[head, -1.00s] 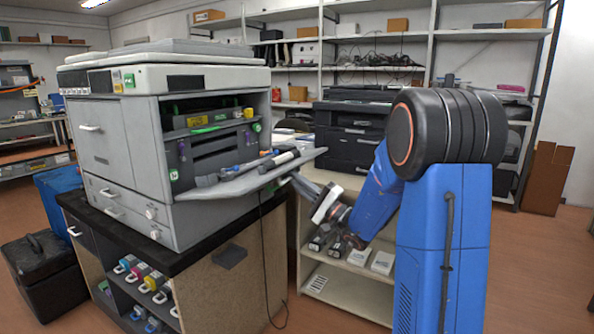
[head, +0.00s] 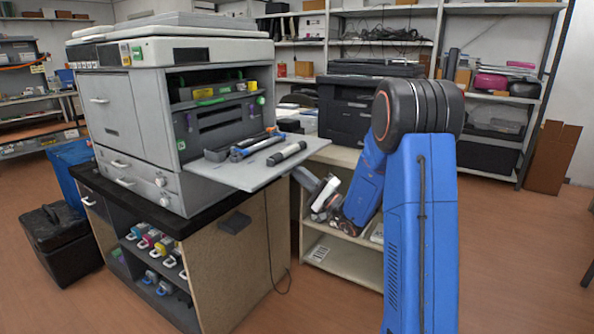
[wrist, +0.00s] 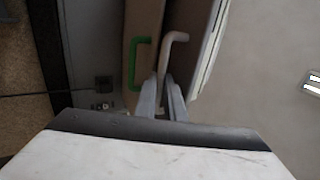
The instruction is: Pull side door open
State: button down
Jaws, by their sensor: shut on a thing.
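The copier (head: 120,115) stands at the left with its side open. Its side door (head: 240,178) is folded down and juts out to the right, roughly level, with its inner face upward. My gripper (head: 303,176) is at the door's outer right end, coming from below right. In the wrist view, my gripper's fingers (wrist: 166,92) are closed at the lower end of a light grey bent handle (wrist: 170,48). A green handle (wrist: 139,60) sits just left of it, apart from the fingers. The exact finger contact is partly hidden.
A dark tube (head: 287,153) and a blue-grey unit (head: 255,146) lie on or just above the door. A cabinet (head: 245,250) with coloured toner cartridges (head: 150,237) is below. A black printer (head: 355,105) stands behind my arm.

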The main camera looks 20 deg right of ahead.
jog(key=shift+a+f, duration=0.2)
jog(key=shift+f, duration=0.4)
jog(key=c, duration=1.8)
grip_release()
jog(key=shift+w+f, duration=0.15)
jog(key=shift+c, duration=0.2)
jog(key=shift+r, duration=0.25)
jog(key=shift+d, duration=0.15)
jog(key=v, duration=1.7)
jog(key=shift+s, duration=0.3)
jog(key=shift+r, duration=0.1)
